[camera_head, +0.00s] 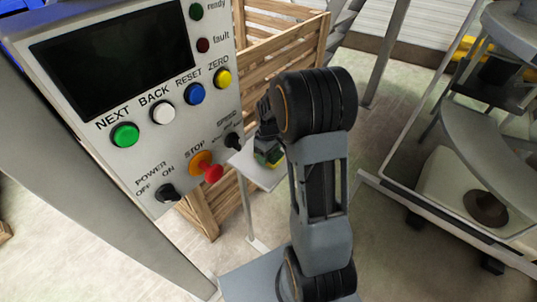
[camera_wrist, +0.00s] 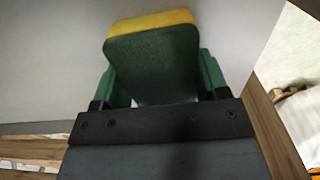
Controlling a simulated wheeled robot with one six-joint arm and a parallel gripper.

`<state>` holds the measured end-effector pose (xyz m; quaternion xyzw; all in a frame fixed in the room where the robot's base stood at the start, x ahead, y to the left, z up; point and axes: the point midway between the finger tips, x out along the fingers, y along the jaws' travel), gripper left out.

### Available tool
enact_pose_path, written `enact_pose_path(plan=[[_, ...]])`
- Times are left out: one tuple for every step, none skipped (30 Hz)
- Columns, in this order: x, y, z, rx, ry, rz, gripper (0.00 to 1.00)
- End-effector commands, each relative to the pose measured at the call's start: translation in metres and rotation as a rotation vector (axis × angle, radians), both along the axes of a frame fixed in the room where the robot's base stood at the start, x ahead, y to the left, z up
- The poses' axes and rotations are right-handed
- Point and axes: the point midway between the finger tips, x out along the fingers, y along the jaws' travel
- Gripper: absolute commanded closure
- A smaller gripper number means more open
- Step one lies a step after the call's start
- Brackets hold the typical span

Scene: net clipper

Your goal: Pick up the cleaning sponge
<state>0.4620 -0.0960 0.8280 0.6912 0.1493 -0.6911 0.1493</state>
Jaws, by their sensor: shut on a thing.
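The cleaning sponge (camera_wrist: 152,62) is a block with a dark green face and a yellow layer along its top edge in the wrist view. My gripper (camera_wrist: 155,80) has its green fingers on the left and right sides of the sponge and is shut on it. Behind the sponge is a plain grey surface; I cannot tell whether the sponge touches it. My arm hides most of the gripper there.
A control panel (camera_head: 140,175) with a dark screen and coloured buttons stands close on the left. A wooden slatted crate (camera_head: 285,50) is behind the shelf. A metal-framed machine (camera_head: 470,150) stands at the right. Bare floor (camera_head: 385,215) lies between.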

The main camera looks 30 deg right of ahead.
Motion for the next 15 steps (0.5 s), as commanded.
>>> enact_pose_path(plan=[[0.0,0.0,0.001,0.0,0.0,0.0,0.54],[0.0,0.0,0.001,0.0,0.0,0.0,0.54],[0.0,0.0,0.002,0.0,-0.001,0.0,0.54],[0.0,0.0,0.004,0.0,-0.001,0.0,0.54],[0.0,0.0,0.006,0.0,-0.001,0.0,0.54],[0.0,0.0,0.009,0.0,-0.001,0.0,0.54],[0.0,0.0,0.011,0.0,-0.001,0.0,0.54],[0.001,0.0,0.015,0.0,-0.002,0.0,0.54],[0.001,0.0,0.02,-0.001,-0.004,0.0,0.54],[0.001,0.0,0.025,-0.001,-0.004,0.0,0.54],[0.001,0.0,0.03,-0.001,-0.004,0.0,0.54],[-0.002,0.0,0.037,-0.001,-0.005,0.0,0.54],[-0.007,0.0,0.041,-0.001,-0.004,0.0,0.54],[-0.012,0.001,0.047,-0.001,-0.005,0.0,0.54],[-0.019,0.001,0.055,-0.002,-0.005,0.0,0.54]])
